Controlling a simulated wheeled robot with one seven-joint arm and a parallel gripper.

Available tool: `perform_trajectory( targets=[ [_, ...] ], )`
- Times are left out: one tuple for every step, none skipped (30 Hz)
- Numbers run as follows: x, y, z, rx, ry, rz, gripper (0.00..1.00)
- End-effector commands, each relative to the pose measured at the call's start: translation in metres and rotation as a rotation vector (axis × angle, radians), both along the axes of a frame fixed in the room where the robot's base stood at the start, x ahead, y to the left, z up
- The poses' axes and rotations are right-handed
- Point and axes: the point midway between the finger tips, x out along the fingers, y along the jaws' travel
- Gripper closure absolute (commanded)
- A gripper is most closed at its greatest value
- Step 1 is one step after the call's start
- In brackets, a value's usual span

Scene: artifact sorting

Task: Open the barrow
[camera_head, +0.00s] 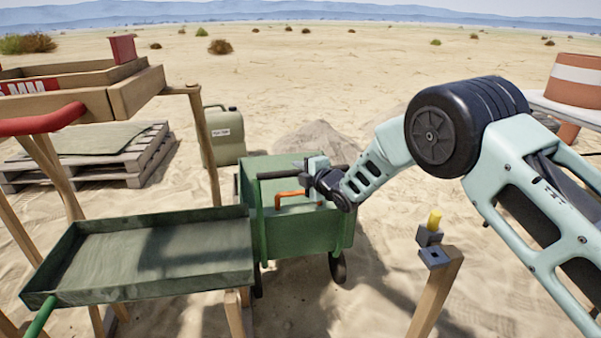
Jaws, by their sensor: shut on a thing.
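The barrow (310,237) is a green wheeled box just right of centre, standing on the sand. Its green top appears to be down, though my gripper and arm cover part of it. An orange handle (286,195) stands on the top. A dark bar (274,175) runs across behind the handle. My gripper (313,191) is over the top at the right end of the orange handle and is shut on it. The fingertips are small and partly hidden, so the exact grip is hard to see.
A green tray table (160,285) stands close at the barrow's left. A wooden sieve frame (130,98) is at the upper left, with a jerrycan (224,135) and pallet (150,155) behind. A wooden post (436,295) with a yellow-topped block stands at right. Open sand lies beyond.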

Motion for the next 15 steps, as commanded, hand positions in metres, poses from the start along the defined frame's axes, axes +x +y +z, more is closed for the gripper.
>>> perform_trajectory(
  targets=[
    [0.0030,-0.0004,0.0026,0.003,-0.006,-0.003,1.00],
    [0.0033,-0.0005,0.0029,0.003,-0.006,-0.003,1.00],
    [0.0035,-0.0005,0.0031,0.003,-0.007,-0.004,1.00],
    [0.0037,-0.0005,0.0033,0.003,-0.007,-0.004,1.00],
    [0.0038,-0.0005,0.0035,0.004,-0.008,-0.004,1.00],
    [0.0040,-0.0006,0.0037,0.004,-0.008,-0.004,1.00],
    [0.0041,-0.0007,0.0037,0.004,-0.008,-0.004,1.00],
    [0.0042,-0.0008,0.0037,0.004,-0.008,-0.005,1.00],
    [0.0042,-0.0009,0.0038,0.004,-0.009,-0.005,1.00],
    [0.0043,-0.0009,0.0038,0.004,-0.009,-0.005,1.00],
    [0.0044,-0.0010,0.0039,0.004,-0.009,-0.005,0.75],
    [0.0043,-0.0009,0.0039,0.004,-0.009,-0.005,0.64],
    [0.0041,-0.0009,0.0037,0.003,-0.009,-0.005,0.59],
    [0.0039,-0.0008,0.0036,0.003,-0.009,-0.004,0.59],
    [0.0036,-0.0007,0.0034,0.003,-0.009,-0.004,0.59]
  ],
)
